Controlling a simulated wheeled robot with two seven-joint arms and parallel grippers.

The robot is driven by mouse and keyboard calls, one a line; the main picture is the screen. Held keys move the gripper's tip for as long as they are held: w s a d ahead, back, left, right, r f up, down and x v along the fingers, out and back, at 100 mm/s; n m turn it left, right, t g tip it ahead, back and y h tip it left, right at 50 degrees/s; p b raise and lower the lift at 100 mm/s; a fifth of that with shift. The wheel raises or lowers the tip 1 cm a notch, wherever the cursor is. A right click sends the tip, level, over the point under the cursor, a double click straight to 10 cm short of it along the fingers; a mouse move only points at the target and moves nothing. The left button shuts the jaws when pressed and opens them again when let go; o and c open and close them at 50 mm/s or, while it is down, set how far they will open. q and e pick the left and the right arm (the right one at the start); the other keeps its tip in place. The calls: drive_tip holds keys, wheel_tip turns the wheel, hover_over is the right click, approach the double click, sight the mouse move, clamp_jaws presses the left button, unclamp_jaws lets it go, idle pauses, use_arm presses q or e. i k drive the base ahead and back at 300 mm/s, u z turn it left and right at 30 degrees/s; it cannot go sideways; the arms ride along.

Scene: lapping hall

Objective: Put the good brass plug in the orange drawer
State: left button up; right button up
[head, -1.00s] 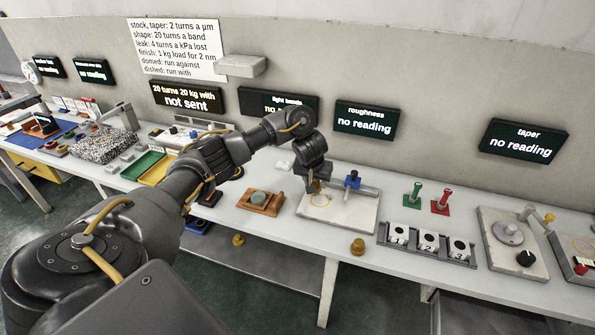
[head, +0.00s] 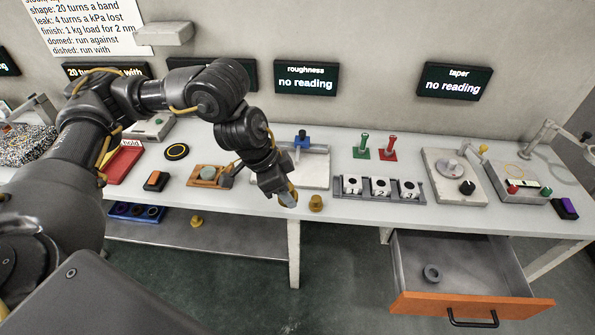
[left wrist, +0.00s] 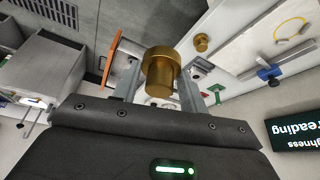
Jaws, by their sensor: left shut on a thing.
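My left gripper (head: 289,199) is shut on a brass plug, which shows clearly between the fingers in the left wrist view (left wrist: 159,72). The gripper is over the table's front edge; in the head view the held plug is mostly hidden by it. A second brass plug (head: 316,203) stands on the table just right of the gripper, and it also shows in the left wrist view (left wrist: 201,43). A third brass plug (head: 197,221) is on the lower shelf. The orange drawer (head: 470,306) is open at lower right, with a dark grey ring (head: 432,272) inside. My right gripper is out of view.
A rack of numbered white blocks (head: 380,188) lies right of the standing plug. Green (head: 363,147) and red (head: 389,148) handled gauges stand behind it. A taper device (head: 455,175) is further right. Open floor lies between the table leg and the drawer.

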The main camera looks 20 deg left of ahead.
sight(470, 277)
drive_tip(key=u, duration=0.8)
drive_tip(key=i, duration=0.7)
drive_tip(key=z, duration=3.2)
